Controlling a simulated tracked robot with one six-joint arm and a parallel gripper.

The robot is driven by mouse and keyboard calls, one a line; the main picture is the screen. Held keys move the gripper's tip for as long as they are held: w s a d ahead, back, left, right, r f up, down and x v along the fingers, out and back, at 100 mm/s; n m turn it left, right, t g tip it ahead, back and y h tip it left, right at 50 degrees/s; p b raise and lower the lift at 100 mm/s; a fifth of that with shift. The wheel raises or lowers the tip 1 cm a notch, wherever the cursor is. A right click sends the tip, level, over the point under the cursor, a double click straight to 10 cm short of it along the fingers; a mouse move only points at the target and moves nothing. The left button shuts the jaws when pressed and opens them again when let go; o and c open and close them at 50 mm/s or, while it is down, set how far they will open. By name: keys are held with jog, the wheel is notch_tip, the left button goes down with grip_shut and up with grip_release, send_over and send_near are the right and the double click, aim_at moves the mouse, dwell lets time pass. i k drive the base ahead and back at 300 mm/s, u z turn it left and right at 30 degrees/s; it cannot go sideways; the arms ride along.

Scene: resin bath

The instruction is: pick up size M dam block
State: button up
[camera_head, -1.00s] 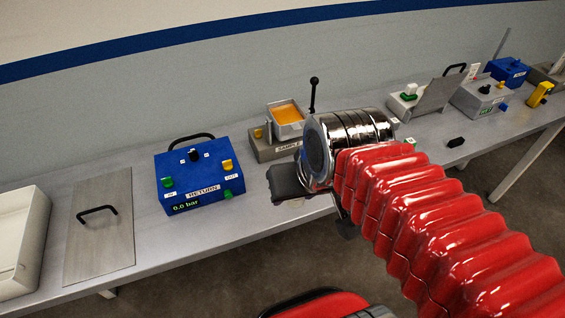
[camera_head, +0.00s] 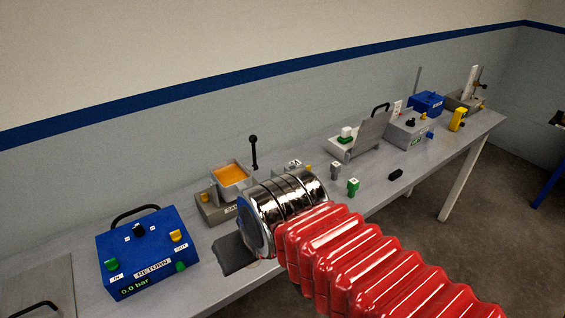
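Several small blocks stand on the bench to the right of my wrist: a grey block (camera_head: 335,171) and a green block (camera_head: 353,188), both with white tops. A black block (camera_head: 396,174) lies further right. A white block (camera_head: 346,132) sits above a green piece on the lidded unit. Any size marks are too small to read, so I cannot tell which block is size M.
A blue RETURN box (camera_head: 147,252) stands left of my gripper. A sample unit (camera_head: 213,210) with an orange-filled tray and upright black lever stands behind the wrist. A lidded unit (camera_head: 340,146), grey box (camera_head: 408,132) and yellow piece (camera_head: 457,120) stand further right. Bare bench surrounds the black block.

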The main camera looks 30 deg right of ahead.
aim_at(352, 185)
jog(key=z, duration=1)
